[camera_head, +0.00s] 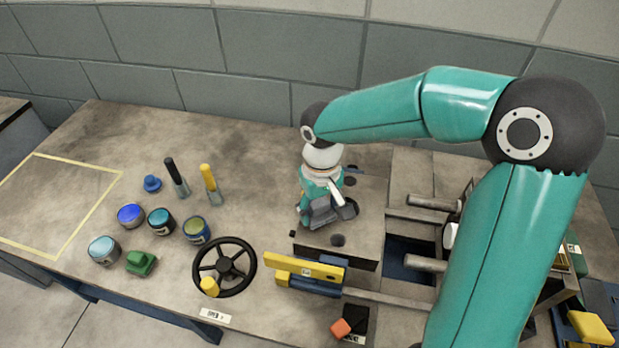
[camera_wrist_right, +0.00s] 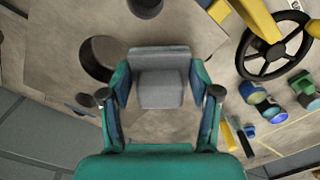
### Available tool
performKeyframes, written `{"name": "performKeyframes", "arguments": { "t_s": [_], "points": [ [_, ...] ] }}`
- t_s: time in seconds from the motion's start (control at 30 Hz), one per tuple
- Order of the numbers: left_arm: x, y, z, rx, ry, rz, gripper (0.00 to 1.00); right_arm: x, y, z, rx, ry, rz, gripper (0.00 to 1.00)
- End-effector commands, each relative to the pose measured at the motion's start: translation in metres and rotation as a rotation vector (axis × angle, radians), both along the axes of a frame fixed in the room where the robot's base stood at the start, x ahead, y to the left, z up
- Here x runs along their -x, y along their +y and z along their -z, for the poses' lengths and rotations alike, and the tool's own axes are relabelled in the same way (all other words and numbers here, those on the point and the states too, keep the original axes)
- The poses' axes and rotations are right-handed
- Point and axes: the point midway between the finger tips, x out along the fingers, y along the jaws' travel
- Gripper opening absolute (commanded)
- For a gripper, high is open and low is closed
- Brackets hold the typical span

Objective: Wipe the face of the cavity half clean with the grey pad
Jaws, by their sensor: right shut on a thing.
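The cavity half (camera_head: 312,244) is a grey-brown block at the middle of the bench, with dark round holes in its upper face; the face also fills much of the right wrist view (camera_wrist_right: 195,35). My right gripper (camera_head: 322,208) points down over this face. It is shut on the grey pad (camera_head: 320,216), which sits between both fingers in the right wrist view (camera_wrist_right: 160,88). The pad is at or just above the face; I cannot tell whether it touches. The pad and gripper hide part of the face. My left gripper is not in view.
A black handwheel (camera_head: 226,266) and a yellow bar (camera_head: 305,266) stand in front of the block. Several jars, such as a blue one (camera_head: 131,215), are on the left. A taped area (camera_head: 50,160) at far left is bare.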

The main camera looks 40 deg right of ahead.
Motion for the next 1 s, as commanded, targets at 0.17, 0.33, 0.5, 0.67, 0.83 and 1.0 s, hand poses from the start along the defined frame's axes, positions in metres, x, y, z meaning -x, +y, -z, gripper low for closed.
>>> {"name": "performKeyframes", "arguments": {
  "t_s": [0.17, 0.33, 0.5, 0.67, 0.83, 1.0],
  "points": [
    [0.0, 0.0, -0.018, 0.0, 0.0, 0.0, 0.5, -0.001, -0.001, -0.026, -0.001, -0.008, 0.004, 0.24],
    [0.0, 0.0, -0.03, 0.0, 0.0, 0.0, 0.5, -0.001, -0.001, -0.041, -0.001, -0.008, 0.005, 0.24],
    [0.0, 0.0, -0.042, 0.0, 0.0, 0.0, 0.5, -0.001, -0.001, -0.057, 0.0, -0.007, 0.004, 0.24],
    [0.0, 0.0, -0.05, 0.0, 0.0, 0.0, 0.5, -0.001, -0.001, -0.068, 0.0, -0.008, 0.004, 0.24],
    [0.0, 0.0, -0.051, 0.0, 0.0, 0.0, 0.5, -0.002, 0.0, -0.07, 0.0, -0.008, 0.001, 0.24],
    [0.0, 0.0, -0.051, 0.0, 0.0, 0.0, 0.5, -0.002, 0.001, -0.07, 0.0, -0.007, -0.001, 0.24]
  ]
}}
